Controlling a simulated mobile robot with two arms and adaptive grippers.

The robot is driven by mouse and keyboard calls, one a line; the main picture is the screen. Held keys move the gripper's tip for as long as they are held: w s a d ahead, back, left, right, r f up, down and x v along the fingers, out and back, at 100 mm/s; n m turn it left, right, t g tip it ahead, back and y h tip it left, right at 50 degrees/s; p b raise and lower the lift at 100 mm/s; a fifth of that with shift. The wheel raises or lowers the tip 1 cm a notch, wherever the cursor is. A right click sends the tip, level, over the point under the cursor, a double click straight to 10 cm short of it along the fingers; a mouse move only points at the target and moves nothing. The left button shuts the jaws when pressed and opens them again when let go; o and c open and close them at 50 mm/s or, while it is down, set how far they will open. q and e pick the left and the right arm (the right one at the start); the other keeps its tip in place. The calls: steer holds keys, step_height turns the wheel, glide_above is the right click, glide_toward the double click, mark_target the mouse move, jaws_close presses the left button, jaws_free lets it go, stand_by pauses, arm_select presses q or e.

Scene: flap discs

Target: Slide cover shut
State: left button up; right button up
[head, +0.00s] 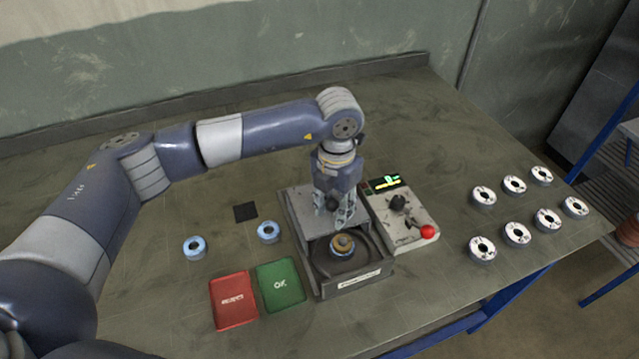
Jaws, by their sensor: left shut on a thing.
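The grey machine (382,268) stands near the middle of the bench, with a labelled front. Its sliding cover (297,209) sits toward the back. The front of the chamber is uncovered, and a disc with a brass-coloured middle (343,244) lies inside. My left gripper (343,217) points down at the cover's front part, behind the disc, and is shut on the cover. The exact grip is partly hidden by the fingers. My right gripper is not in view.
A control box (413,232) with a red knob stands right of the machine. Red (233,302) and green (281,286) trays, blue-edged discs (268,232) and a black square (245,212) lie left. Several white discs (517,233) stand at right.

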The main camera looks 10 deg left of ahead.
arm_select(q)
steer(key=shift+s+d+f, duration=0.2)
steer(key=shift+s+d, duration=0.55)
steer(key=shift+s, duration=0.55)
steer(key=shift+s+d+f, duration=0.2)
steer(key=shift+s+d, duration=0.55)
steer(key=shift+s, duration=0.55)
steer(key=shift+s+d+f, duration=0.2)
steer(key=shift+s+d, duration=0.55)
steer(key=shift+s, duration=0.55)
steer(key=o, duration=0.6)
steer(key=shift+o, duration=0.2)
steer(key=shift+w, duration=0.15)
steer(key=shift+r, duration=0.5)
step_height(320, 180, up, 8)
steer(key=p, duration=0.3)
steer(key=shift+w+f, duration=0.15)
steer(key=shift+f, duration=0.1)
